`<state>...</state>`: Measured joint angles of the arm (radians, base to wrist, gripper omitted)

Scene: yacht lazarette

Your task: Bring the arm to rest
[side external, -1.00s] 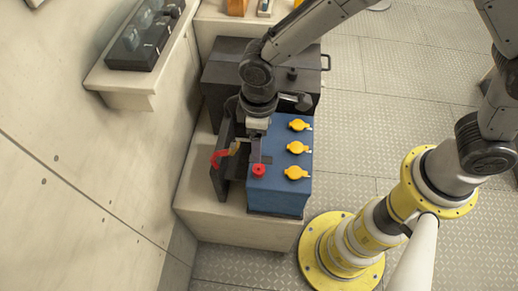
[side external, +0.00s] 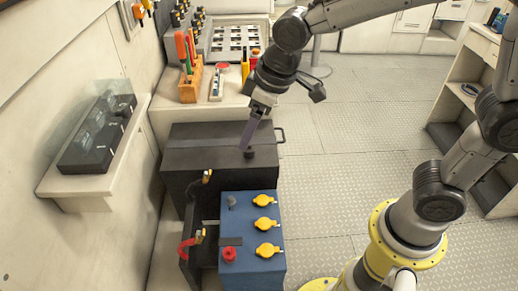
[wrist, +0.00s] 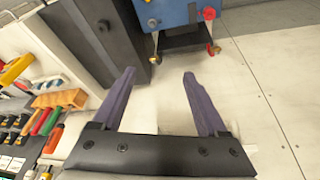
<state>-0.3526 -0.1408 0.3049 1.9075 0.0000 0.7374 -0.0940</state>
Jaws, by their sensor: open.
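My gripper (side external: 247,142) is raised, its fingers pointing down over the dark lidded box in the side view. In the wrist view my gripper (wrist: 159,74) has its two purple fingers wide apart with nothing between them. The blue battery (side external: 240,206), with yellow caps and a red terminal cover (side external: 229,254), stands in front of the box, apart from the gripper. A red cable end (side external: 187,247) and a black cable end (side external: 207,178) with brass-coloured lugs rise at the battery's left. Whether either lug touches a post, I cannot tell.
The dark box (side external: 190,162) lies below the gripper. Behind it, a bench carries an orange tool block (side external: 190,86) and a switch panel (side external: 239,40). A wall shelf (side external: 75,186) with a glass-covered case juts out at left. The floor (side external: 345,125) at right is clear.

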